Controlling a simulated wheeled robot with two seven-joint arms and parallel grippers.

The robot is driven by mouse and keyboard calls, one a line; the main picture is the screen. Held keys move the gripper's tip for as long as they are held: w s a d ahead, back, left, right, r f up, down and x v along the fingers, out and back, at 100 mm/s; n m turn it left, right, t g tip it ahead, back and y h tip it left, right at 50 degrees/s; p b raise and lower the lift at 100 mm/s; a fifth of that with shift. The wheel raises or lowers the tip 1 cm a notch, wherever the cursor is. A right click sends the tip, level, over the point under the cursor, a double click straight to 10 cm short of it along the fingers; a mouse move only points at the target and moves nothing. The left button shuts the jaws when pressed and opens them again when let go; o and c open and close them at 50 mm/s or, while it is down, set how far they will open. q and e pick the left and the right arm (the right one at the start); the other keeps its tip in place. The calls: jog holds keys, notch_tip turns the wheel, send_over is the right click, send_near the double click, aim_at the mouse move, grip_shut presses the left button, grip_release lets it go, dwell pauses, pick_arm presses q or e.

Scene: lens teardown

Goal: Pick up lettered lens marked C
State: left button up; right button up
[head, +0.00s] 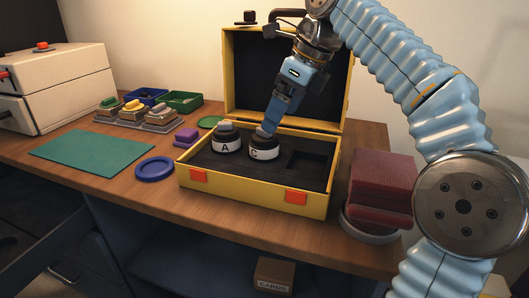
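The lens marked C (263,152) stands upright in the dark insert of an open yellow case (255,198). It has a dark body with a white band bearing the letter. The lens marked A (226,145) stands to its left in the same case. My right gripper (267,131) comes down from above, with its blue fingers at the top of lens C. The fingers hide part of that top, and I cannot tell whether they are closed on it. My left gripper is not in view.
An empty square recess (308,168) lies right of lens C. A dark red block (384,185) stands right of the case. A blue ring (155,169), a purple block (186,136) and a green mat (86,151) lie to the left. The case lid (255,75) stands open behind.

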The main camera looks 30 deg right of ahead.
aim_at(267, 136)
jog(key=x, duration=0.2)
jog(key=b+x, duration=0.1)
jog(key=x, duration=0.1)
jog(key=a+x, duration=0.1)
jog(key=x, duration=0.2)
jog(key=shift+a, duration=0.1)
jog(key=shift+c, duration=0.2)
jog(key=c, duration=0.9)
jog(key=shift+c, duration=1)
jog(key=shift+r, duration=0.15)
